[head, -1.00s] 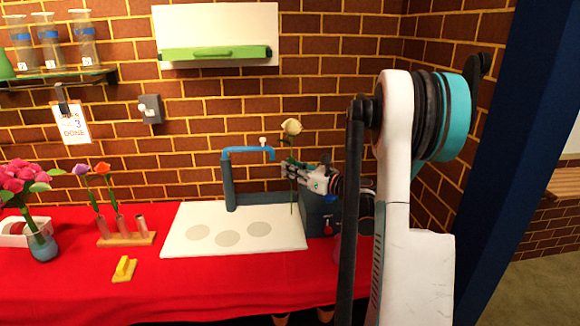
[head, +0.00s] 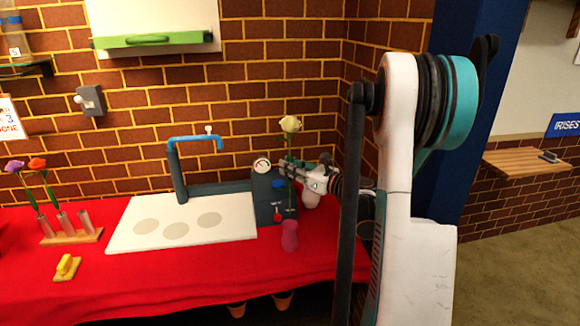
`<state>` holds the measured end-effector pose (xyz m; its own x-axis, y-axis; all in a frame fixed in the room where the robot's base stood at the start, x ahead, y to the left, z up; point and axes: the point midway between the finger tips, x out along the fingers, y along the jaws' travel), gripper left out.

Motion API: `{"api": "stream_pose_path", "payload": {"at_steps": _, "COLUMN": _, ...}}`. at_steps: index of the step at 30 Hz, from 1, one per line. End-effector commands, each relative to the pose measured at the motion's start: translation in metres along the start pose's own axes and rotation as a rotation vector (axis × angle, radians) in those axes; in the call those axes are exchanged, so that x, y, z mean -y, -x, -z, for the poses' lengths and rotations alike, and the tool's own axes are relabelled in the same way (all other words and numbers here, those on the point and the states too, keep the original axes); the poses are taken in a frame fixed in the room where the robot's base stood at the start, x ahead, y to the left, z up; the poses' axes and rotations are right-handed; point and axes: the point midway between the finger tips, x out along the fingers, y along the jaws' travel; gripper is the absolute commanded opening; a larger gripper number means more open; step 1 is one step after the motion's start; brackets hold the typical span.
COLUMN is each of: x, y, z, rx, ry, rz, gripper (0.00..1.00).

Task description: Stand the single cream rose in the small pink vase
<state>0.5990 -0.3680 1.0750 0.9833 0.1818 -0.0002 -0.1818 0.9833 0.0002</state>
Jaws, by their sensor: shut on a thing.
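The cream rose (head: 290,124) is upright, its bloom above my gripper and its green stem hanging below. My gripper (head: 290,167) is shut on the stem, at the right end of the table, in front of the dark box. The small pink vase (head: 289,236) stands upright on the red cloth, below the rose in the picture. The stem's lower end shows a little above the vase's rim; I cannot tell whether it is directly over the opening in depth.
A dark box (head: 265,190) with a gauge stands behind the vase. A white board (head: 150,238) with round marks lies to the left under a blue tap (head: 195,142). A wooden rack (head: 72,238) with flowers and a yellow object (head: 67,267) are farther left. Red cloth (head: 200,275) in front is clear.

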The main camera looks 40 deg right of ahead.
Motion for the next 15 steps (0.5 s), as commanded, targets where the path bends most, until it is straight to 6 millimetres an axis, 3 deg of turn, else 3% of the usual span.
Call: {"api": "stream_pose_path", "payload": {"at_steps": 15, "x": 0.000, "y": 0.000, "z": 0.035, "rx": 0.000, "ry": 0.000, "rz": 0.000, "gripper": 0.00}}
